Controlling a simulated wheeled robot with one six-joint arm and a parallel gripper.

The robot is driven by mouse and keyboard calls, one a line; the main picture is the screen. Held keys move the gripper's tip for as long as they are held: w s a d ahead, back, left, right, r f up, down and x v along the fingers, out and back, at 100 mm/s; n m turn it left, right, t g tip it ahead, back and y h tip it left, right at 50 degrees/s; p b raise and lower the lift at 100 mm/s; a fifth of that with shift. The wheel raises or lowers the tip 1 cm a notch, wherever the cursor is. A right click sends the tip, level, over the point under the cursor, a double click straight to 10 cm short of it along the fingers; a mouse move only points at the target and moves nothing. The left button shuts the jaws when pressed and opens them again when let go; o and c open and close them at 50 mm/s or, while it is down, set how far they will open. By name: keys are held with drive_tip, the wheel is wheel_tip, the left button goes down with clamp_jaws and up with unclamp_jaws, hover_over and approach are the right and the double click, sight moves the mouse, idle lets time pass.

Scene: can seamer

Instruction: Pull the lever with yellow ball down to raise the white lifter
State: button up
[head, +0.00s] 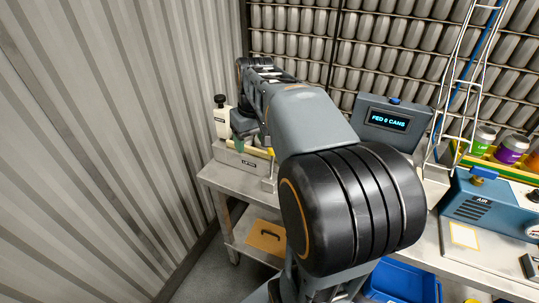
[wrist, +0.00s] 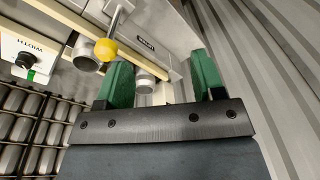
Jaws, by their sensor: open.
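The lever's yellow ball (wrist: 105,49) shows in the wrist view on the end of a thin metal rod. It lies just left of my gripper (wrist: 160,78), outside the left green finger. My gripper is open, its two green fingers apart with nothing held between them. In the head view my gripper (head: 241,141) is partly hidden by my arm, over a pale box labelled LIFTER (head: 239,160). A small yellow patch beside it may be the ball. I cannot clearly pick out the white lifter itself.
A white box with a black knob (wrist: 27,63), labelled WIDTH, stands at the left of the wrist view. Two round metal parts and a pale rail lie near the fingers. A corrugated wall (head: 100,130) is close on the left. A display (head: 391,120) reads FED 0 CANS.

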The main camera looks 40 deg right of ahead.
drive_tip(key=r+g+y, duration=0.1)
hover_over(272, 166)
drive_tip(key=d, duration=0.2)
drive_tip(key=shift+w+a+r+b, duration=0.1)
drive_tip(key=shift+w+r+b, duration=0.1)
drive_tip(key=shift+w+b, duration=0.15)
drive_tip(key=f, duration=0.9)
drive_tip(key=a+f+b, duration=0.1)
drive_tip(key=f, duration=0.3)
drive_tip(key=shift+w+f, duration=0.1)
drive_tip(key=shift+f, duration=0.1)
drive_tip(key=shift+c, duration=0.3)
drive_tip(key=shift+d, duration=0.1)
clamp_jaws()
